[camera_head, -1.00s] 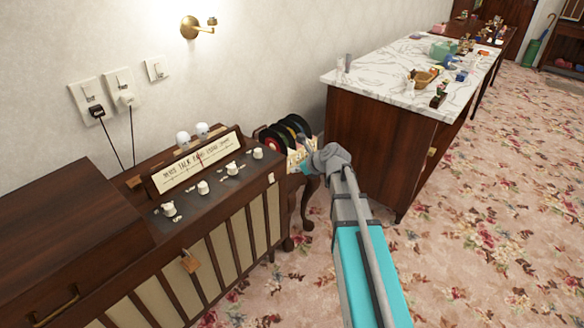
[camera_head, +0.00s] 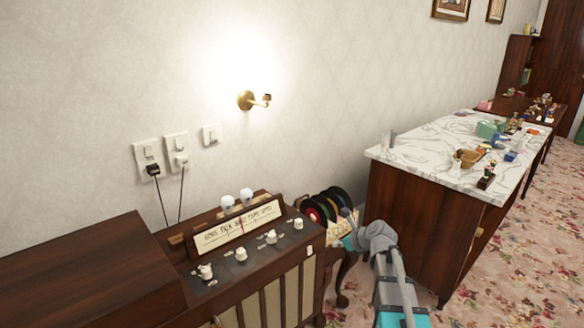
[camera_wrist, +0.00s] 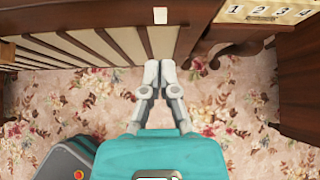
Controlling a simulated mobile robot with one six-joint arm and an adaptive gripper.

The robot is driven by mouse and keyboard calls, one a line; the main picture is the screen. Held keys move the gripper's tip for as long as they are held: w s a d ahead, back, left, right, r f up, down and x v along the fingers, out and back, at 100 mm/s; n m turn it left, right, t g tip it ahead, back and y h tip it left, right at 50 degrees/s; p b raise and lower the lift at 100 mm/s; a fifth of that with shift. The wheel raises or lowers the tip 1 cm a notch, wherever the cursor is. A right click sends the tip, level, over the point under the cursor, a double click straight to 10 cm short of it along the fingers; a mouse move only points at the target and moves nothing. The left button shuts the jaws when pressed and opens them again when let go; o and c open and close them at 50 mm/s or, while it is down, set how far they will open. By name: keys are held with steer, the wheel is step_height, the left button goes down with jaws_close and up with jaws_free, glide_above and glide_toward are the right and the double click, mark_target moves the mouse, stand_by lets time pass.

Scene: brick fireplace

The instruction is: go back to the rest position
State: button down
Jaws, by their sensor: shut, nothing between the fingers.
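My gripper (camera_wrist: 159,75) shows in the wrist view with its two grey fingertips together, shut and empty. It points at the slatted front of the wooden radio cabinet, over the flowered carpet. In the head view my arm (camera_head: 385,250) is at the lower middle, between the radio cabinet and the marble-topped cabinet. The fingers cannot be made out in the head view.
The radio cabinet (camera_head: 255,275) with white knobs stands at the lower left. A rack of records (camera_head: 325,205) is behind my arm. The marble-topped cabinet (camera_head: 420,155) at right carries small items. A lit wall lamp (camera_head: 254,100) is above. Carpet (camera_head: 525,260) is open at right.

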steer(key=s+a+f+n+g+h, duration=0.2)
steer(key=s+f+n+g+h, duration=0.15)
steer(key=s+n, duration=0.9)
steer(key=s+a+f+n+g+h, duration=0.25)
steer(key=s+n+g, duration=0.25)
steer(key=s+n, duration=0.75)
steer(key=w+r+n+p, duration=0.3)
steer(key=r+p, duration=1.7)
steer(key=p, duration=0.1)
steer(key=shift+d+r, duration=0.15)
steer(key=shift+w+d+t, duration=0.1)
steer(key=shift+d+t, duration=0.05)
steer(key=shift+t, duration=0.1)
